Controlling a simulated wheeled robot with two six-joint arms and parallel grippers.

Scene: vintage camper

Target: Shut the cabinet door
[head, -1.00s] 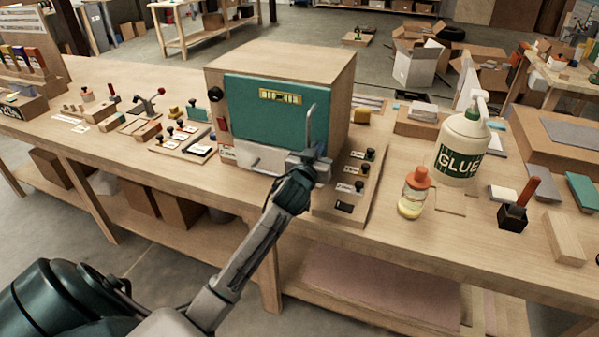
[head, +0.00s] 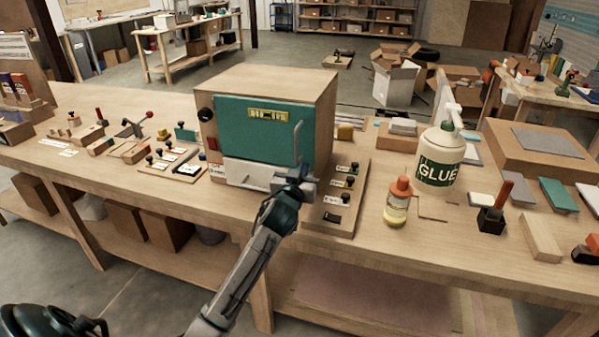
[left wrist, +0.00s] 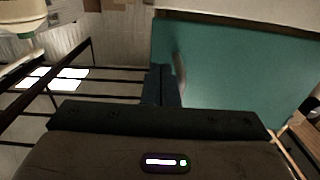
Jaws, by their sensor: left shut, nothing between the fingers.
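The cabinet (head: 323,120) is a wooden box on the workbench. Its teal door (head: 245,138) has a yellow label and an upright grey handle (head: 297,145) near its right edge. The door looks flush with the cabinet front, but a small gap cannot be ruled out. My left gripper (head: 288,183) is shut and empty, at the door's lower right corner, just below the handle. Contact with the door cannot be told. In the left wrist view, the teal door (left wrist: 235,75) fills the right side, close to my dark fingers (left wrist: 160,86). My right gripper is out of view.
A pale drawer front (head: 245,174) is below the door. A board with black knobs (head: 340,205) lies right of the cabinet. A glue bottle (head: 439,155) and an orange-capped jar (head: 397,203) stand farther right. Small tools on boards (head: 175,158) lie to the left.

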